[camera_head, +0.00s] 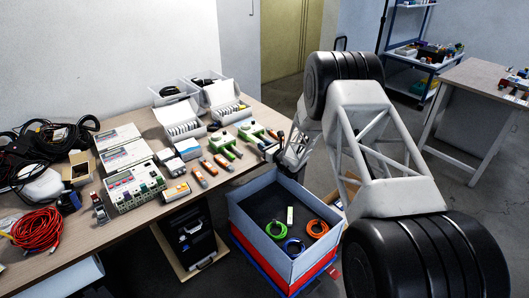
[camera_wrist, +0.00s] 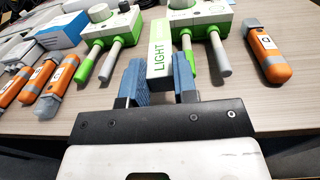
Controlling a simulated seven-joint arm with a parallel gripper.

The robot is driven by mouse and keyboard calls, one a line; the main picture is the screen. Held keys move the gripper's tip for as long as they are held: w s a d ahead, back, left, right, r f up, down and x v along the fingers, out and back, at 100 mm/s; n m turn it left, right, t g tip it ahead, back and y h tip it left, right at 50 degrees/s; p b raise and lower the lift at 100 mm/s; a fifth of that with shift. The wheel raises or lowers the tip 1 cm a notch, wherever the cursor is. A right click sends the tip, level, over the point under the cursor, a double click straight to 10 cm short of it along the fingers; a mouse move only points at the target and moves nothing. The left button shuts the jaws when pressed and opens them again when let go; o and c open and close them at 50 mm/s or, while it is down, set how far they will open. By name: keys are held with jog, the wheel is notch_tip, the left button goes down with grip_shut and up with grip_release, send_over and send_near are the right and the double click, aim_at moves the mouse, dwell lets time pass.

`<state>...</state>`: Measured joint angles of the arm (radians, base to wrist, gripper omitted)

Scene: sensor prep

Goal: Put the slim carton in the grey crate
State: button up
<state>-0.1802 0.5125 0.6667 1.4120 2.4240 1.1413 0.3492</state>
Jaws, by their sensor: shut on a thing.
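A slim white and green carton marked LIGHT (camera_wrist: 160,50) stands out between my blue finger pads in the wrist view. My gripper (camera_wrist: 158,72) is shut on it, above the table's front edge. In the head view my gripper (camera_head: 284,152) is at the table's right end, small and partly merged with the arm; I cannot make out the carton there.
The wooden table (camera_head: 80,252) holds green-and-white devices (camera_head: 220,140), orange tools (camera_head: 197,177), open white boxes (camera_head: 178,121) and cables (camera_head: 37,229). The grey crate rests on a red crate (camera_head: 262,262). A black case (camera_head: 192,238) stands under the table. My arm hides the area right of the crate.

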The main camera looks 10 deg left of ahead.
jog(key=shift+s+f, duration=0.15)
jog(key=shift+f, duration=1.3)
jog(key=shift+f, duration=0.2)
jog(key=o, duration=0.9)
jog(key=v, duration=0.8)
jog(key=shift+a, duration=0.1)
